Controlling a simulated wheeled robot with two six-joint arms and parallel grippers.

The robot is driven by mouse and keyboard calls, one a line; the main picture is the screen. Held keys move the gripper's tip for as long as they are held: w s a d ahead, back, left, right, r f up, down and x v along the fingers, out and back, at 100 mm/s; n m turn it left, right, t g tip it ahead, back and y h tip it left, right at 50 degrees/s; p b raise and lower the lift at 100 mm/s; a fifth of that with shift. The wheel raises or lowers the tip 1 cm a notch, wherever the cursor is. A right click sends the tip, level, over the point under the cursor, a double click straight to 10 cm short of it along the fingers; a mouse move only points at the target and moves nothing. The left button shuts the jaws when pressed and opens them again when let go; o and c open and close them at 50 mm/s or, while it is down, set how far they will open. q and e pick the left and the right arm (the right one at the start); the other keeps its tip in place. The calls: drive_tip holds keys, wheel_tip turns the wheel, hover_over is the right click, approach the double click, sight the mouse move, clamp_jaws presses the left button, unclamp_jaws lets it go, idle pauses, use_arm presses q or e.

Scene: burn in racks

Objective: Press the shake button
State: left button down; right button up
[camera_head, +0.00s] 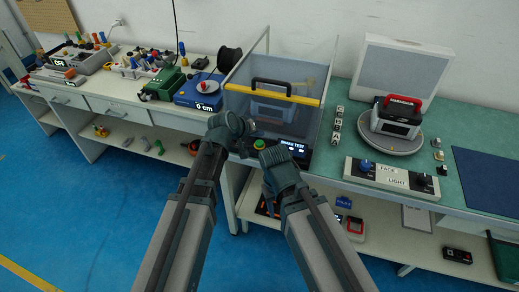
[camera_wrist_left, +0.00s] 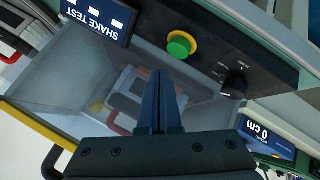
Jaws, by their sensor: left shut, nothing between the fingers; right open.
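The green shake button (camera_wrist_left: 181,45) sits in a yellow ring on a dark panel in the left wrist view, beside the SHAKE TEST display (camera_wrist_left: 96,20). The button (camera_head: 259,144) and display (camera_head: 294,146) also show in the head view on the front of the shaker box. My left gripper (camera_head: 238,127) is shut and empty. In its wrist view its joined fingertips (camera_wrist_left: 160,76) point toward the panel, just below the button in the picture and apart from it. My right gripper (camera_head: 277,157) is lower, near the panel's front; its fingers are mostly hidden.
A black knob (camera_wrist_left: 234,84) is close to the button. A 0 cm display box (camera_head: 199,95) is to the left, and a FACE/LIGHT switch box (camera_head: 392,178) is to the right.

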sight(260, 143)
use_arm(q)
drive_tip(key=shift+f+b, duration=0.35)
drive_tip(key=shift+f, duration=0.45)
use_arm(e)
drive_tip(key=shift+f, duration=0.75)
idle(0.6)
use_arm(q)
drive_tip(key=shift+f+b, duration=0.35)
drive_tip(key=shift+b, duration=0.05)
use_arm(e)
drive_tip(key=shift+f, duration=0.4)
